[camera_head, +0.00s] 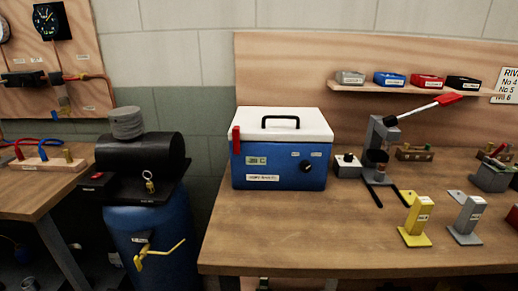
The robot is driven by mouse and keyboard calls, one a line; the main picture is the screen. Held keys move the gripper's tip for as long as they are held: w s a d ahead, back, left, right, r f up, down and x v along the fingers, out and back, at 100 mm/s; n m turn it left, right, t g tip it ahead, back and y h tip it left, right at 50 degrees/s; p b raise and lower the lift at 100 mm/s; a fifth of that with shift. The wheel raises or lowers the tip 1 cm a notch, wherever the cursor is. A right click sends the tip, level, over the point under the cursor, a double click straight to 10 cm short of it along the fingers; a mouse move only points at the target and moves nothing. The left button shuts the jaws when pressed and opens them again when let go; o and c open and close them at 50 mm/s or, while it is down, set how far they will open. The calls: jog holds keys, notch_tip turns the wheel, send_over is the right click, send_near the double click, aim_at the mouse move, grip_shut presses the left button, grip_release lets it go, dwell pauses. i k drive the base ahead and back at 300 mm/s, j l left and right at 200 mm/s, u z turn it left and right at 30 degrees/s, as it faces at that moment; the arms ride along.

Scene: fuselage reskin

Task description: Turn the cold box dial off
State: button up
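The cold box (270,172) is blue with a white lid and a black handle on top. It stands upright with its lid shut at the left end of the wooden bench. Its black round dial (305,166) is on the right of the front face. Small labels sit beside and above the dial, too small to read. A small display (256,160) on the left of the front shows a reading in C that I cannot read surely. A red upright piece (236,140) is at the box's left front corner. My gripper is not in view.
Yellow (416,222) and grey (467,220) stands are at front right. A blue drum (150,240) is at left. The bench front before the box is clear.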

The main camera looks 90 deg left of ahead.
aim_at(305, 166)
jog(key=k+j+u, duration=0.25)
jog(key=u, duration=0.2)
jog(key=k+j+u, duration=0.45)
jog(key=u, duration=1.6)
jog(key=l, duration=0.1)
